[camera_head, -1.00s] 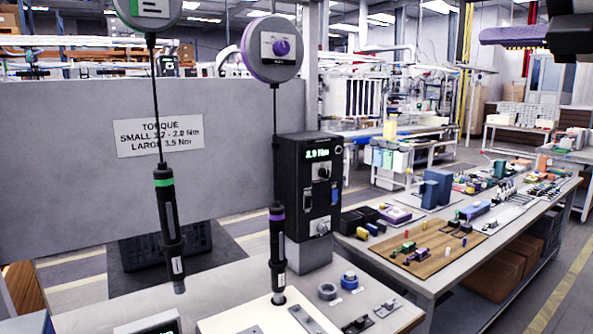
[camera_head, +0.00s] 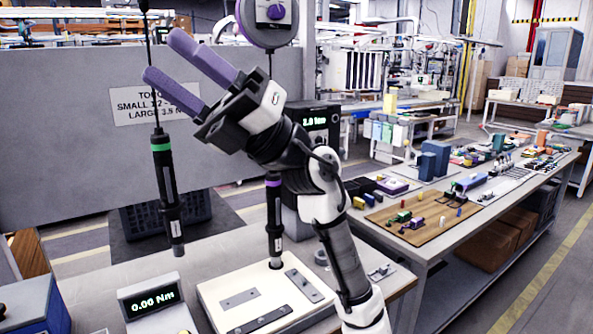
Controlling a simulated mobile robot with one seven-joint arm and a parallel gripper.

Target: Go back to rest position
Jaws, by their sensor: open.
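My gripper (camera_head: 160,60) is raised in the middle left of the head view. Its two purple fingers are spread apart with nothing between them, pointing up and to the left. My arm rises from the lower right and covers part of the torque controller (camera_head: 318,122). The green-banded screwdriver (camera_head: 166,195) hangs upright on its cable at the left, below and apart from the fingers. The purple-banded screwdriver (camera_head: 274,225) hangs upright behind my arm, its tip at the white plate (camera_head: 225,296). Its round balancer (camera_head: 268,22) is partly cut off at the top.
A display reading 0.00 Nm (camera_head: 155,302) stands at the front left of the bench. A grey partition (camera_head: 60,140) with a torque sign (camera_head: 125,107) stands behind. A second table with a wooden board (camera_head: 405,228) and several small parts is at the right.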

